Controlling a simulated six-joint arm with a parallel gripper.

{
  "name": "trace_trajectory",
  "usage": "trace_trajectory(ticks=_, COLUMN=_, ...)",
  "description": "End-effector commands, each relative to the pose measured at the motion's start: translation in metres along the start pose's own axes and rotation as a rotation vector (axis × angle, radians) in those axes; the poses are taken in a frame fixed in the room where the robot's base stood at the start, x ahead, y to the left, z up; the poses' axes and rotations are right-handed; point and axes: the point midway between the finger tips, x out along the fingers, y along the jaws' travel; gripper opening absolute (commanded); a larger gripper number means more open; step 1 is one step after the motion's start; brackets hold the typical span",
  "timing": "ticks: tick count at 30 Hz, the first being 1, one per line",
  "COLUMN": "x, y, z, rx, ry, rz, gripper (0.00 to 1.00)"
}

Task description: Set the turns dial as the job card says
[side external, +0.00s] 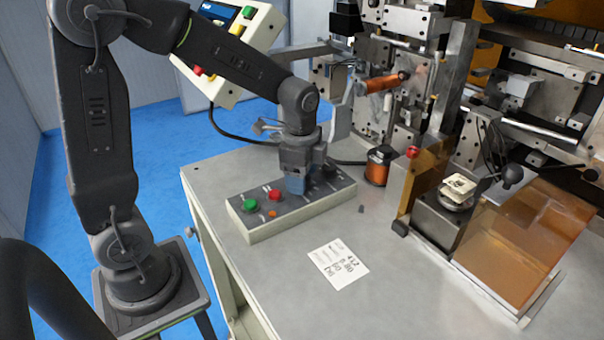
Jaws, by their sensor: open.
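The grey control box (291,212) lies on the metal table and carries a row of controls. My gripper (296,187) is open, pointing down over the middle of the box, its blue fingertips close to the top face. Whether they touch a control is not clear. A dark knob (329,170) shows just right of my gripper, partly hidden by it. I cannot tell whether it is the turns dial, or whether the dial is behind the fingers. The white job card (338,263) lies in front of the box; its larger print seems to read 412 and 0.80, the rest is too small.
On the box's left part are a green button (250,205), a red button (275,195) and a small orange button (272,213). A copper wire spool (377,167) stands right of the box, before the winder. The table (420,290) is clear right of the card.

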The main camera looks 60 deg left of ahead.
Motion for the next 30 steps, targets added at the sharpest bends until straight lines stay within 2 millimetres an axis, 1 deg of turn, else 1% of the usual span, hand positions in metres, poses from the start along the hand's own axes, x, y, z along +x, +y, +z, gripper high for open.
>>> trace_trajectory(ticks=7, x=0.0008, y=0.0000, z=0.0000, rx=0.000, ry=0.000, rz=0.000, gripper=0.61)
trace_trajectory(ticks=22, x=0.0004, y=0.0000, z=-0.0001, rx=0.000, ry=0.000, rz=0.000, gripper=0.13)
trace_trajectory(ticks=23, x=0.0004, y=0.0000, z=-0.0001, rx=0.000, ry=0.000, rz=0.000, gripper=0.12)
trace_trajectory(ticks=30, x=0.0003, y=0.0000, z=-0.0002, rx=-0.026, ry=-0.001, rz=0.000, gripper=0.12)
